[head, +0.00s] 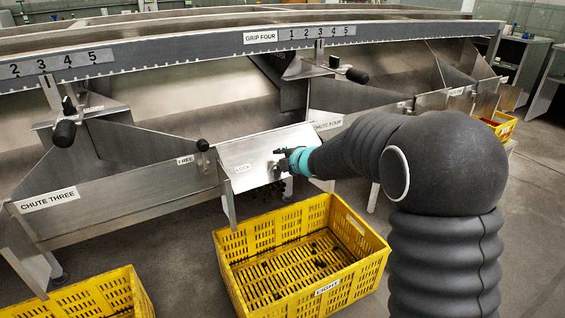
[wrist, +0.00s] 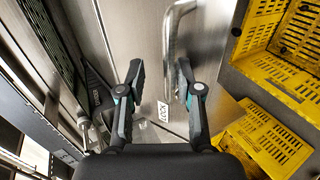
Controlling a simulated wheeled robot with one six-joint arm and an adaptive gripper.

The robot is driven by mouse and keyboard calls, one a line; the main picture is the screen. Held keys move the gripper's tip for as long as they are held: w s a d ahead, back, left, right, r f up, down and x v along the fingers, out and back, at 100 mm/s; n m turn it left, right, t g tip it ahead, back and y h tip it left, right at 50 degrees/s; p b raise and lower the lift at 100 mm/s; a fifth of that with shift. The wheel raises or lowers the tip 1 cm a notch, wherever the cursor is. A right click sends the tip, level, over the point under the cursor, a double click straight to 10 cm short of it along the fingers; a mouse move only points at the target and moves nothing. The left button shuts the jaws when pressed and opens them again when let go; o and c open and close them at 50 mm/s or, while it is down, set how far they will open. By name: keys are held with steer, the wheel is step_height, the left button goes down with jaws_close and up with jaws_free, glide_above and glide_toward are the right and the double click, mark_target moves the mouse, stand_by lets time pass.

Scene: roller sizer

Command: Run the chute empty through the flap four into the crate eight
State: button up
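The steel flap (head: 245,150) marked LOCK hangs at the end of the chute labelled CHUTE FOUR (head: 328,125). My gripper (head: 282,162) is at the flap's right part. In the wrist view my gripper's fingers (wrist: 160,72) are apart, with the flap's bar handle (wrist: 171,40) ahead of and between the fingertips. I cannot tell whether a finger touches it. The flap's plate with the LOCK label (wrist: 163,111) lies behind the fingers. The chute's inside behind the flap is largely hidden.
Another yellow crate (head: 125,285) stands at lower left below CHUTE THREE (head: 48,200), and one at the far right (head: 505,128). A dark knob marked FREE (head: 202,146) is left of the flap. Dark-knobbed levers (head: 357,75) sit above. Open floor lies right.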

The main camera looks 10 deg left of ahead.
steer(key=shift+f, duration=0.2)
steer(key=shift+s+d, duration=0.1)
steer(key=shift+s, duration=0.05)
steer(key=v, duration=1.1)
steer(key=shift+s+r, duration=0.25)
steer(key=shift+s, duration=0.05)
steer(key=shift+d, duration=0.15)
